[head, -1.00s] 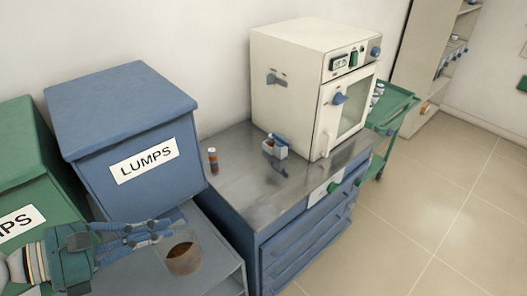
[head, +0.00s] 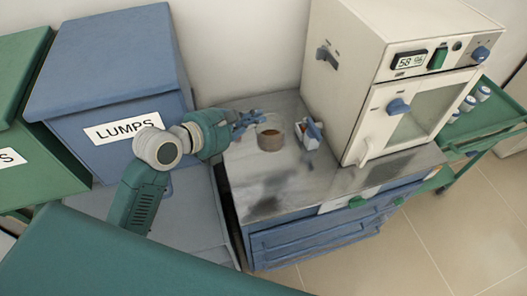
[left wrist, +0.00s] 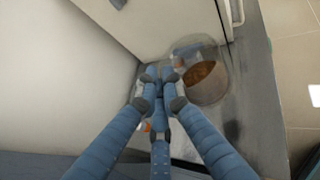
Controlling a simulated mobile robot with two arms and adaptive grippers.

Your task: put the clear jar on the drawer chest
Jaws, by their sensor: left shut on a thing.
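The clear jar (head: 270,138), with brown contents, is over the steel top of the blue drawer chest (head: 310,187). My left gripper (head: 250,121) is shut on the jar from its left side in the head view. The jar (left wrist: 207,80) also shows in the left wrist view, at the fingertips (left wrist: 165,75). It looks upright in the head view. A dark reflection lies below it on the steel, and I cannot tell whether its base touches the top. My right gripper is not in view.
A small white box with blue and red items (head: 309,134) stands just right of the jar. The white furnace (head: 392,40) stands behind it on the right. The LUMPS bin (head: 110,75) is at left. The chest top's front part is clear.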

